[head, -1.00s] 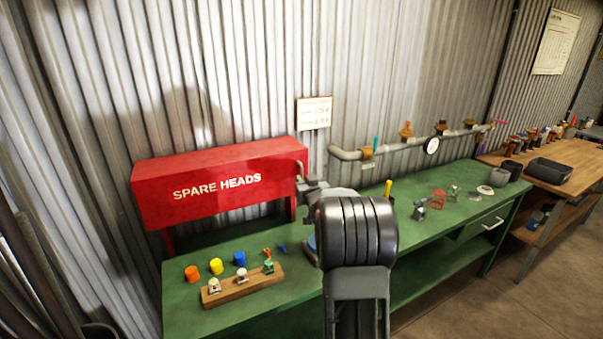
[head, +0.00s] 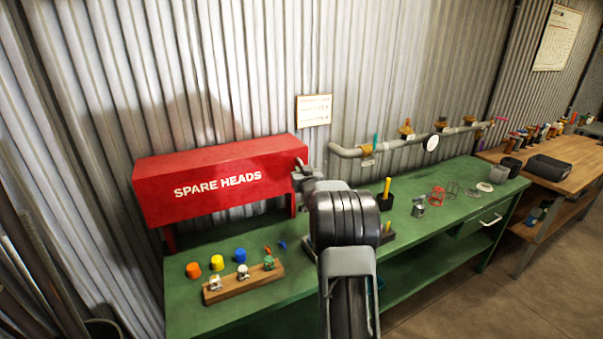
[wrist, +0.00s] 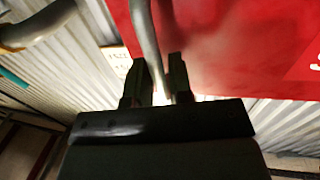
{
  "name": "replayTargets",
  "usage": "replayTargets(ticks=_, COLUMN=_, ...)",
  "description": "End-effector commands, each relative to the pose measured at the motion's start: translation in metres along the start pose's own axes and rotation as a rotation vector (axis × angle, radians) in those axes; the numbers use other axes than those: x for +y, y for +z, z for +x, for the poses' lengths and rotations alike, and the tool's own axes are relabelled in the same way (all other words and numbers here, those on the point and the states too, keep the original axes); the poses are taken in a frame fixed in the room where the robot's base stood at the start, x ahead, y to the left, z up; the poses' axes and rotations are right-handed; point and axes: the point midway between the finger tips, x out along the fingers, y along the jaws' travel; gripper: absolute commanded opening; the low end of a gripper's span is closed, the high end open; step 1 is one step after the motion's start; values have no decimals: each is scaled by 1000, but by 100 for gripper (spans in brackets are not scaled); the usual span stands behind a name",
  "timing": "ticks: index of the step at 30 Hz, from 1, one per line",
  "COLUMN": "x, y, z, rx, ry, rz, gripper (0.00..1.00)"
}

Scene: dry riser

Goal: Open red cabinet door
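The red cabinet (head: 240,165), lettered SPARE HEADS, stands on legs at the back of the green bench in the head view. Its lettered front (head: 200,187) is down and looks closed. A curved grey handle (wrist: 147,35) is at the cabinet's edge in the wrist view. My gripper (wrist: 160,68) has its two dark fingers close together, with the handle running down between them. I cannot tell whether they grip it. In the head view my gripper (head: 302,176) is at the cabinet's right end, partly hidden by my own wrist.
Coloured caps (head: 217,262) and a wooden block (head: 243,284) with small heads lie on the green bench (head: 300,290) below the cabinet. A grey pipe (head: 395,145) runs along the wall to the right. Several small parts stand on the bench's right half.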

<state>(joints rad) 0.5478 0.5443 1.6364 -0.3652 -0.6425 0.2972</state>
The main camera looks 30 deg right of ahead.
Motion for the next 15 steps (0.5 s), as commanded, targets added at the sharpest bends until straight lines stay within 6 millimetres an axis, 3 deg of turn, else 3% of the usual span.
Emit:
replayTargets(ticks=6, x=0, y=0, z=0, rx=0, ry=0, rz=0, gripper=0)
replayTargets(ticks=15, x=0, y=0, z=0, rx=0, ry=0, rz=0, gripper=0)
